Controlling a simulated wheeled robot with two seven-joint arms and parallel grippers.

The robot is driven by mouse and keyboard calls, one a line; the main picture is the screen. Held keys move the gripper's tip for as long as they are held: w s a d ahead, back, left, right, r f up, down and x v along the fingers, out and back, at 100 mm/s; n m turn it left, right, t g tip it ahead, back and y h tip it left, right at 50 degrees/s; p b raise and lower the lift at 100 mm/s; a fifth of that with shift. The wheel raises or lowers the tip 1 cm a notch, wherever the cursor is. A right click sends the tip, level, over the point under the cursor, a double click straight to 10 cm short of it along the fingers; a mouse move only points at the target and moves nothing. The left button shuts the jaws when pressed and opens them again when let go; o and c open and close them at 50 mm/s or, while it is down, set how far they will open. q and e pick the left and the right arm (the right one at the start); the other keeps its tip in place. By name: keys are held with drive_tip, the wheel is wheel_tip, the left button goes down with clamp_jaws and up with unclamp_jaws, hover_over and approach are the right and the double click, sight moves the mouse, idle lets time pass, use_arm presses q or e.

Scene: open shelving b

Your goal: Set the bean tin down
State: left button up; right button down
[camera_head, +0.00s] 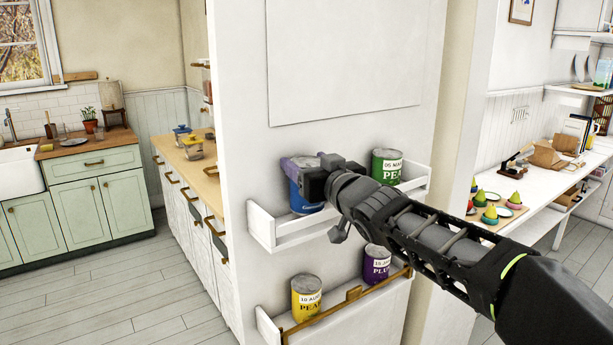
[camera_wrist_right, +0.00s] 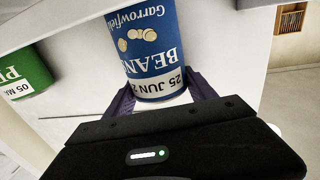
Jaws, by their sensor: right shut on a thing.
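The blue bean tin (camera_head: 307,200) is at the left end of the upper wall shelf (camera_head: 301,232). My right gripper (camera_head: 303,164) is shut on it, with purple fingers around its upper part. In the right wrist view the tin (camera_wrist_right: 150,45) appears upside down, with "BEANS" and "25 JUN" on its label. The gripper (camera_wrist_right: 163,92) has a finger on each side of it there. The tin looks upright, but I cannot tell whether its base touches the shelf. My left gripper is not in view.
A green tin (camera_head: 388,166) stands at the right end of the same shelf, with a gap between. The lower shelf (camera_head: 350,304) holds a yellow tin (camera_head: 306,298) and a purple tin (camera_head: 377,262). The wall rises close behind both shelves.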

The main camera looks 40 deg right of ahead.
sight(299, 205)
drive_tip(key=shift+f, duration=0.9)
drive_tip(key=shift+w+f, duration=0.2)
drive_tip(key=shift+w, duration=0.05)
drive_tip(key=shift+f, duration=0.2)
drive_tip(key=shift+c, duration=1.5)
unclamp_jaws()
drive_tip(key=shift+r, duration=0.1)
